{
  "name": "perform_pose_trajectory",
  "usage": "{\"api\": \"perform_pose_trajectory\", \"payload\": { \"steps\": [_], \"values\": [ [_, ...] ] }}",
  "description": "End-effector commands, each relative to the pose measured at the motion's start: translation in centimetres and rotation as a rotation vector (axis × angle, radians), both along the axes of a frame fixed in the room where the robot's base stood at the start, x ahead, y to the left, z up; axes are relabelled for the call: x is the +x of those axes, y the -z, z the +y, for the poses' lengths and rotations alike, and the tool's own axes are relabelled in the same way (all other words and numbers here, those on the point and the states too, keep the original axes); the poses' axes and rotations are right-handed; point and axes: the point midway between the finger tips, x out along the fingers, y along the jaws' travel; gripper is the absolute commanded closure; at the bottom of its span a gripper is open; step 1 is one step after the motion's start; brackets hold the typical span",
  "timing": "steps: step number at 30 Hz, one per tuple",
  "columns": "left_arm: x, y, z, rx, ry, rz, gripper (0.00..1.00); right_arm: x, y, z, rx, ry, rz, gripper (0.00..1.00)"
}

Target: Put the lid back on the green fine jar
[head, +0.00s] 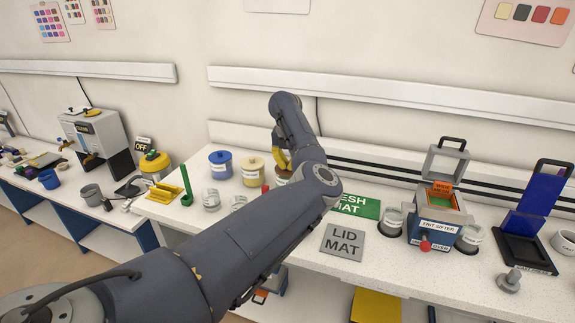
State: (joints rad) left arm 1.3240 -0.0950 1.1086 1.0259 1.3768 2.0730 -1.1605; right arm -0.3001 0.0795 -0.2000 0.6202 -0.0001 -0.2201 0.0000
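I cannot make out the green fine jar or its lid; my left arm covers part of the jar row. A blue-topped jar (221,164) and a yellow-topped jar (252,170) stand at the back of the bench. Another jar (283,181) right of them is mostly hidden by my arm. My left gripper (281,158) is above that jar, small and partly covered by my own arm links. Yellow shows at it; I cannot tell whether it holds anything. The grey lid mat (343,242) shows no lid on its visible surface. My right gripper is not in view.
Small clear jars (211,200) stand in front of the row. The frit sifter (435,215) stands to the right, between two labelled jars. A green post (186,183) rises at the left.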

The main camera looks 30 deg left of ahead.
Motion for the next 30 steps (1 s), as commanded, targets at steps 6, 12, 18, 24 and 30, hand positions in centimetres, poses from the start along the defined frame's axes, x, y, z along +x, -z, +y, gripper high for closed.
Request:
{"api": "perform_pose_trajectory", "payload": {
  "steps": [6, 12, 18, 24, 30],
  "values": [
    [0.01, -0.01, -0.01, 0.000, 0.000, 0.000, 1.00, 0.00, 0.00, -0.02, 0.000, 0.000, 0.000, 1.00],
    [0.01, -0.01, -0.01, 0.000, 0.000, 0.000, 0.86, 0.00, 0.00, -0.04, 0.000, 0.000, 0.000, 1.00],
    [0.00, -0.01, 0.00, 0.000, 0.000, 0.000, 0.69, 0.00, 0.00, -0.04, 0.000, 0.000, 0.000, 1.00],
    [0.00, 0.00, 0.00, 0.000, 0.000, 0.000, 0.56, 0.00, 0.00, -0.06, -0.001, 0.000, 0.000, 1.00],
    [0.00, 0.00, 0.00, 0.000, 0.000, 0.000, 0.43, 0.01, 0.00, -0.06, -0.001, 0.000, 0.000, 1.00]
  ]
}}
